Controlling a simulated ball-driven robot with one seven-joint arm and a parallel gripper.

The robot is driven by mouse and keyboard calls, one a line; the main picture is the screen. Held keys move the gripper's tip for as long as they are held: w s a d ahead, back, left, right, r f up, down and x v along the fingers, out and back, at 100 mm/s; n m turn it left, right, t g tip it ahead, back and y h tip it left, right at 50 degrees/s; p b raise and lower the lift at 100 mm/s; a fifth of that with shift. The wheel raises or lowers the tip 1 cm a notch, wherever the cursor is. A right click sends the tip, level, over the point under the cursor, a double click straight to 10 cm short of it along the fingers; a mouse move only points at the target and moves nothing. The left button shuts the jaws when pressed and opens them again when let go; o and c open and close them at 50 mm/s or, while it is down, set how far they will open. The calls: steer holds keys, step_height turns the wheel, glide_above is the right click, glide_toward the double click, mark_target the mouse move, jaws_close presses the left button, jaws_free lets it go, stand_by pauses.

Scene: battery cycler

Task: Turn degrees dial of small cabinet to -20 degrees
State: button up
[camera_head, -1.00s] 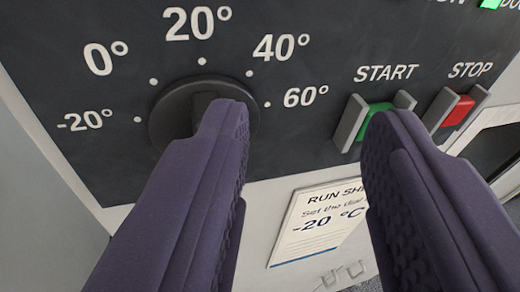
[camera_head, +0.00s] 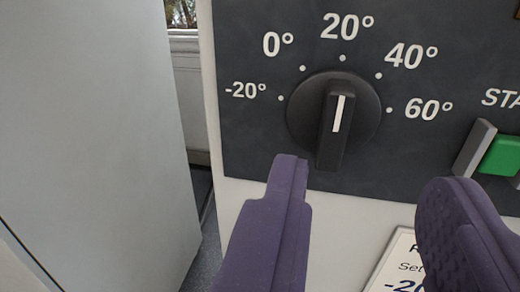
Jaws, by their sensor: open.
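The black degrees dial (camera_head: 361,118) sits on the dark control panel (camera_head: 258,150) of the small cabinet, right of centre in the view. Its raised grip carries a white line that points up, at about the 20° mark. The printed marks run from -20° (camera_head: 245,90) at the left through 0°, 20° and 40° to 60° at the right. My gripper (camera_head: 370,170) is open and empty. Its left purple finger ends just below and left of the dial; its right finger is below and right of it. Neither finger is seen gripping the dial.
A green START button (camera_head: 501,156) between grey guards is at the right edge. A note card (camera_head: 398,262), partly hidden by the right finger, is below the panel. A large pale grey surface (camera_head: 95,130) stands at the left, with a narrow gap before the cabinet.

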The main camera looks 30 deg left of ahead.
mark_target(339, 116)
steer(key=x, duration=0.5)
steer(key=p+x, duration=0.1)
steer(key=x, duration=0.1)
steer(key=shift+w+a, duration=0.15)
steer(key=shift+a, duration=0.2)
steer(key=shift+c, duration=0.2)
jaws_close()
